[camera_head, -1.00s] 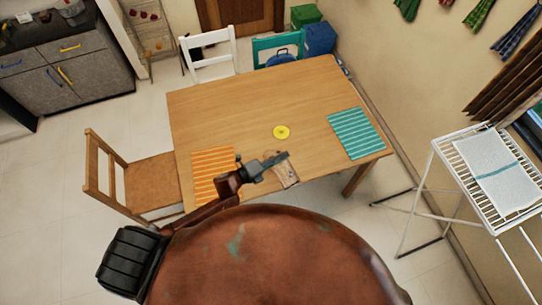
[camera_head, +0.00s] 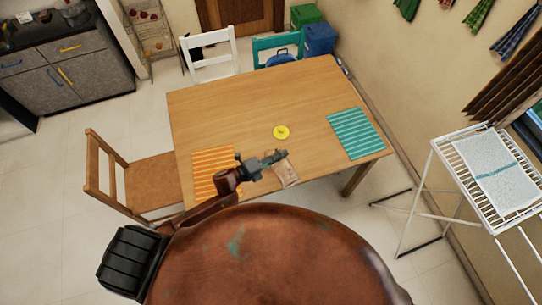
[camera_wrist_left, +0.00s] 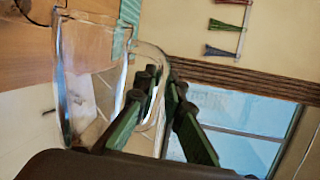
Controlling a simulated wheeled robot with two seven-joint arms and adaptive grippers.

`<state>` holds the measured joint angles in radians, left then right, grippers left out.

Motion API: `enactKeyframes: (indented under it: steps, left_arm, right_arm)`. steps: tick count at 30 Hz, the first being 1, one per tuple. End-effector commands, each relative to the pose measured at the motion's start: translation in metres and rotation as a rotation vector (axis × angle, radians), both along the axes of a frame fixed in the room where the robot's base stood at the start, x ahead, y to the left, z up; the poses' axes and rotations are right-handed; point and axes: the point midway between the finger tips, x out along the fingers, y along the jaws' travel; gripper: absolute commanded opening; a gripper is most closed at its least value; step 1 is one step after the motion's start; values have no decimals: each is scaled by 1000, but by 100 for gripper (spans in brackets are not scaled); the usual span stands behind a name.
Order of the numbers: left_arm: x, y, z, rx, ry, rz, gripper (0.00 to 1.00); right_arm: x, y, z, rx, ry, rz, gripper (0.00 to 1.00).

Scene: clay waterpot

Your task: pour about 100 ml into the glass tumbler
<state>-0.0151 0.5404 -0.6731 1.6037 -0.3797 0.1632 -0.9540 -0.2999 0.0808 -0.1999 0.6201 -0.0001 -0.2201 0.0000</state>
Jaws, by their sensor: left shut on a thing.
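My left gripper (camera_head: 274,158) is above the near edge of the wooden table. In the left wrist view my gripper's dark green fingers (camera_wrist_left: 160,84) are shut on the handle of a clear glass jug (camera_wrist_left: 92,75). The jug also shows faintly in the head view (camera_head: 286,175), below the fingertips. Its contents cannot be made out. A yellow disc (camera_head: 281,132) lies on the table just beyond the gripper, with a small mark at its middle. I cannot make out a separate glass tumbler. My right gripper is out of view.
The table (camera_head: 235,105) is mostly bare. An orange striped mat (camera_head: 212,165) lies at left and a teal striped mat (camera_head: 355,133) at right. A wooden chair (camera_head: 150,180) stands left; a white drying rack (camera_head: 475,170) stands right.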

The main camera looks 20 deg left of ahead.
Motion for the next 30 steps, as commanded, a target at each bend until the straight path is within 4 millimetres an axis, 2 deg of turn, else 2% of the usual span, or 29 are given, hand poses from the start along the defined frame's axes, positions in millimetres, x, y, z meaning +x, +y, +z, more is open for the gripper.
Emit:
enactKeyframes:
  steps: [2,4,6,11,21,30]
  left_arm:
    - [-6,-8,-5,21,-28,-1,0]
    - [-24,-25,-19,93,-100,1,0]
    - [-27,-28,-24,152,-152,2,0]
    - [-28,-31,-21,182,-181,0,0]
    - [-36,-39,-34,273,-268,0,0]
    - [-36,-39,-33,281,-276,0,0]
  right_arm:
    - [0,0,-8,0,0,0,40]
    - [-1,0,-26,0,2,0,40]
    - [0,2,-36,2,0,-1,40]
    - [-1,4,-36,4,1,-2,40]
    - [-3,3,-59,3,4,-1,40]
    - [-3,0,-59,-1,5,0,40]
